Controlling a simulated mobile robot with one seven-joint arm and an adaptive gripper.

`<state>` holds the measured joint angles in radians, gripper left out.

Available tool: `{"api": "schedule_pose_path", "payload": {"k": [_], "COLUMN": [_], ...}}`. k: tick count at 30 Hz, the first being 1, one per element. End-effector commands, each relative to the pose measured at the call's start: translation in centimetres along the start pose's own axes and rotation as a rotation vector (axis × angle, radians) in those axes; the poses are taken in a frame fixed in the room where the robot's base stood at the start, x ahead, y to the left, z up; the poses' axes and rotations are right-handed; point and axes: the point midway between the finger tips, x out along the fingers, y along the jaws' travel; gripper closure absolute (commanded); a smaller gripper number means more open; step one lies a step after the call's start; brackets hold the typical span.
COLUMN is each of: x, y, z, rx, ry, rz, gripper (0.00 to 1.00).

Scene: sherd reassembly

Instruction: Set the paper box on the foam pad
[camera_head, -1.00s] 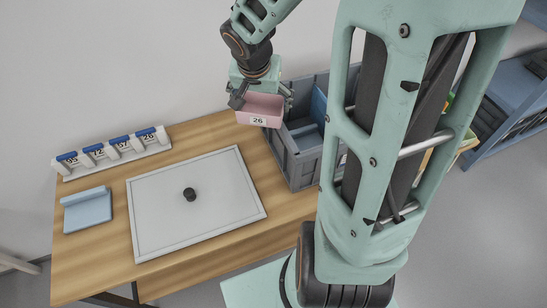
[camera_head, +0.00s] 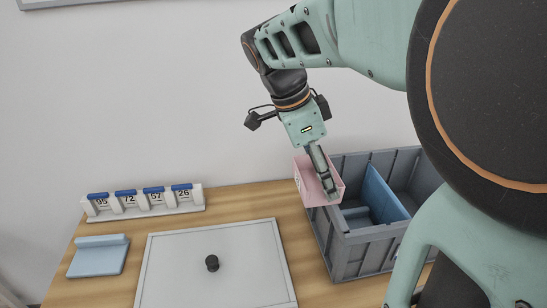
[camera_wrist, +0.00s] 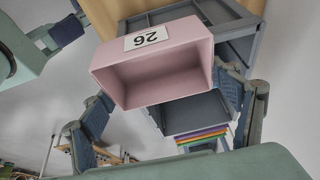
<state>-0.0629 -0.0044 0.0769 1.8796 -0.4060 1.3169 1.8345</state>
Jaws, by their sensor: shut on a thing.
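The paper box is a pink open box with a white "26" label. It is held in the air in the head view (camera_head: 303,183), tilted, in front of the crate's left rear corner. In the wrist view the paper box (camera_wrist: 155,75) is between the two fingers, with its open, empty inside facing the camera. My gripper (camera_head: 329,184) is shut on it; its fingers also show in the wrist view (camera_wrist: 165,105). A light blue slab with a raised back edge, apparently the foam pad (camera_head: 98,260), lies bare at the table's left, well away from my gripper.
A grey crate (camera_head: 345,255) with a blue divider (camera_head: 384,192) stands at the right. A large grey board (camera_head: 172,262) with a small black knob (camera_head: 212,263) lies mid-table. Behind it is a white rack (camera_head: 146,209) with numbered blue-topped slots, including 26.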

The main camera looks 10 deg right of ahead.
Motion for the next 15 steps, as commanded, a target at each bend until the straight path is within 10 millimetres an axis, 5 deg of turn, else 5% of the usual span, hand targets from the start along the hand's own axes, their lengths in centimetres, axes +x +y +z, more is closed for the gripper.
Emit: {"api": "schedule_pose_path", "payload": {"k": [15], "x": [13.2], "y": [0.6], "z": [5.5], "rx": [-0.007], "ry": [0.001], "rz": [0.006], "gripper": [0.40]}}
